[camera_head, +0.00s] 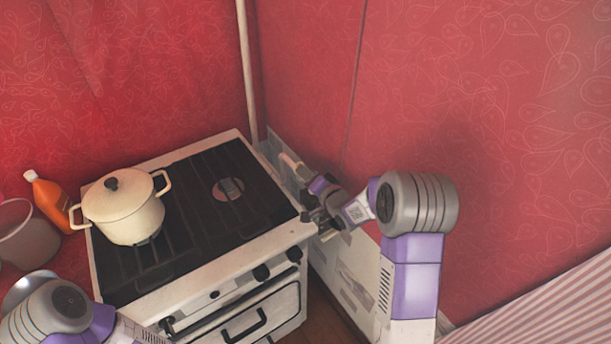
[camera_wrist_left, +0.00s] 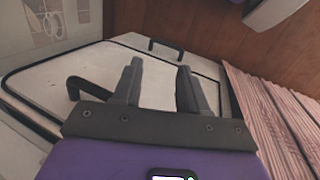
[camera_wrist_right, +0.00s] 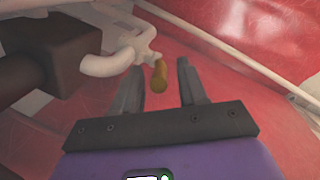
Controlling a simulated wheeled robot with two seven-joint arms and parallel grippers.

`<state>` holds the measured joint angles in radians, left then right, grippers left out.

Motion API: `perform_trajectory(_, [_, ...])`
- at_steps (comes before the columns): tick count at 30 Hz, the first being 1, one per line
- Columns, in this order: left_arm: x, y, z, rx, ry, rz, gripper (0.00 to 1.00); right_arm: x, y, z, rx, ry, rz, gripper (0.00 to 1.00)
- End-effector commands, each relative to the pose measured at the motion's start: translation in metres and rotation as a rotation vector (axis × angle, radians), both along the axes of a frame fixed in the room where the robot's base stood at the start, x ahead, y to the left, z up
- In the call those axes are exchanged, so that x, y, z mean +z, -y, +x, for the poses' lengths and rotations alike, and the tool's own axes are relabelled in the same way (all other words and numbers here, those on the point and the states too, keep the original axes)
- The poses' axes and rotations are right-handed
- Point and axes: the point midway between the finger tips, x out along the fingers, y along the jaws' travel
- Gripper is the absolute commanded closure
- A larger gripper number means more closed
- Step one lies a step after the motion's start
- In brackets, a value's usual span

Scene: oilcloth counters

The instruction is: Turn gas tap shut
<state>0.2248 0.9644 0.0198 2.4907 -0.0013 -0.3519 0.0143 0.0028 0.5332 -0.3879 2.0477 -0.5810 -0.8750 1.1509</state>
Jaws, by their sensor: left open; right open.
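The gas tap shows in the right wrist view as a pale valve body (camera_wrist_right: 133,50) with a short yellow-brown handle (camera_wrist_right: 160,76). My right gripper (camera_wrist_right: 160,85) is open. In that view the handle shows between its two fingers, with gaps on both sides; I cannot tell how deep it sits. My left gripper (camera_wrist_left: 160,78) is open and empty in front of a pale panel with dark handles.
The stove (camera_head: 272,246) stands left of my right arm, with a cream lidded pot (camera_head: 125,215) on its top. An orange bottle (camera_head: 50,198) and a grey pot (camera_head: 22,232) are at the left. Red walls close in behind the stove and at the right.

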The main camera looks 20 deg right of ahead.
Motion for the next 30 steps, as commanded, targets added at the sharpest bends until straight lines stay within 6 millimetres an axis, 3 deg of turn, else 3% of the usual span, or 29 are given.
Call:
perform_trajectory(4, [-0.0022, 0.0, 0.0, 0.0, 0.0, 0.0, 0.57, -0.003, -0.0021, 0.0119, 0.0, 0.0, 0.0, 0.58])
perform_trajectory(13, [-0.0022, 0.0, 0.0, 0.0, 0.0, 0.0, 0.57, -0.003, -0.0024, 0.0145, 0.0, 0.0, 0.002, 0.58])
perform_trajectory(14, [-0.0022, 0.0, 0.0, 0.0, 0.0, 0.0, 0.57, -0.003, -0.0024, 0.0145, 0.0, 0.0, 0.002, 0.59])
perform_trajectory(22, [-0.0022, 0.0, 0.0, 0.0, 0.0, 0.0, 0.57, -0.003, -0.0024, 0.0143, 0.0, 0.0, 0.002, 1.0])
perform_trajectory(30, [-0.0023, 0.0, 0.0, 0.0, 0.0, 0.0, 0.57, -0.003, -0.0023, 0.0142, -0.001, 0.0, 0.002, 1.0])
